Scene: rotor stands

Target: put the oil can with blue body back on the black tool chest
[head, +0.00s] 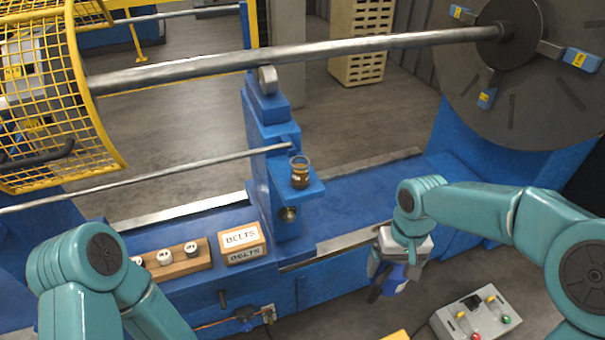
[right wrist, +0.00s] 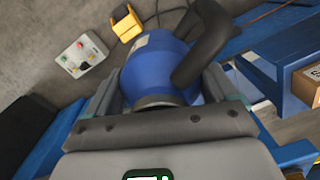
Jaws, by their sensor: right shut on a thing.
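The oil can with blue body (right wrist: 152,68) fills the middle of the right wrist view, with a dark curved handle (right wrist: 207,42) on its right side. My right gripper (right wrist: 162,88) is shut on it, one finger on each side of the body. In the head view the right gripper (head: 392,272) hangs in front of the blue machine bed, and the can is mostly hidden by it. A black surface (right wrist: 22,130) shows at the left of the right wrist view; I cannot tell whether it is the tool chest. My left arm shows at lower left, its gripper out of view.
A belts box (head: 243,241) and a wooden block with white pieces (head: 178,259) stand on the machine bed. A small jar (head: 299,172) sits on a blue bracket. A control box (head: 476,318) and a yellow object (right wrist: 126,22) are low down. A long shaft (head: 300,54) crosses above.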

